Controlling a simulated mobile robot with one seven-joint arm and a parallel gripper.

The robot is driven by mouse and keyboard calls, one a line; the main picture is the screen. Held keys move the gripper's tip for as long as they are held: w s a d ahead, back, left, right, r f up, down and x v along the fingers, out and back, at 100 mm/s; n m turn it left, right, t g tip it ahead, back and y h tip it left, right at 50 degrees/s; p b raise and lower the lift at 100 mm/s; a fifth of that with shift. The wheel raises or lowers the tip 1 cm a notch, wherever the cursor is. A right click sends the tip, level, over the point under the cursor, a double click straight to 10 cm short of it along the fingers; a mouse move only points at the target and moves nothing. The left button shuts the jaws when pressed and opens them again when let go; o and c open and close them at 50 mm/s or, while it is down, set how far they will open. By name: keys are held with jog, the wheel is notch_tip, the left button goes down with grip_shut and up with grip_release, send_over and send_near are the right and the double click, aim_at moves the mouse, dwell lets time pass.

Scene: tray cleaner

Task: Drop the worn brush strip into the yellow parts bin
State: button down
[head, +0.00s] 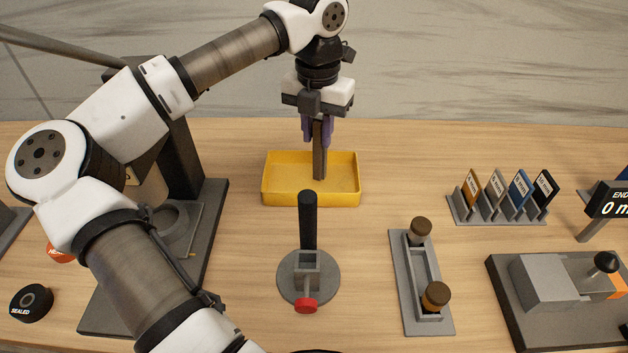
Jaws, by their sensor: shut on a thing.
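The worn brush strip (319,160) is a dark brown upright bar. My gripper (318,130), with purple fingers, points down and is shut on the strip's upper part. The strip hangs vertically, its lower end in front of the inside of the yellow parts bin (310,198). The bin is a shallow open rectangular tray on the wooden table. I cannot tell whether the strip's lower end touches the bin floor. No other thing shows in the bin.
A round grey stand with a black upright post (308,222) and red knob is just in front of the bin. A grey holder with two brown-topped knobs (408,290), a card rack (497,215) and a grey clamp block (545,285) stand to the right. A dark machine stand (205,240) is left.

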jog(key=c, duration=1.1)
grip_release()
notch_tip(320, 180, up, 14)
jog(key=shift+f+b, duration=0.1)
jog(key=shift+b, duration=0.85)
jog(key=shift+s, duration=0.1)
